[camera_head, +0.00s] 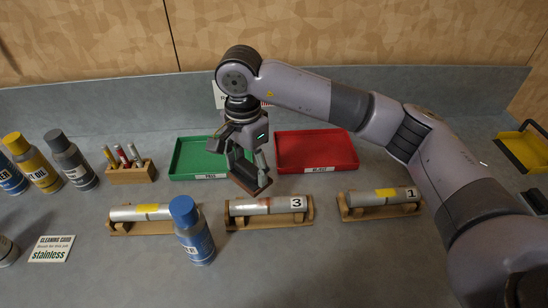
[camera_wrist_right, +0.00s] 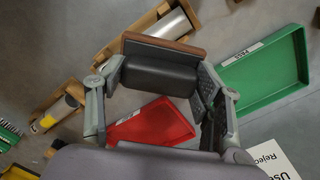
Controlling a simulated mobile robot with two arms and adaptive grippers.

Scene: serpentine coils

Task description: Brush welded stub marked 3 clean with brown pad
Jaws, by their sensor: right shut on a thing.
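The welded stub marked 3 (camera_head: 275,207) is a silver cylinder lying in a wooden cradle (camera_head: 233,222) at the middle of the bench. My left gripper is not in view.
Stub 1 (camera_head: 368,198) lies in a cradle at right, another stub (camera_head: 128,213) at left. A blue-capped can (camera_head: 196,242) stands front-left of stub 3. Green (camera_head: 184,172) and red (camera_head: 340,150) trays lie behind. A guide card (camera_head: 52,248) reads "stainless". The front middle is clear.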

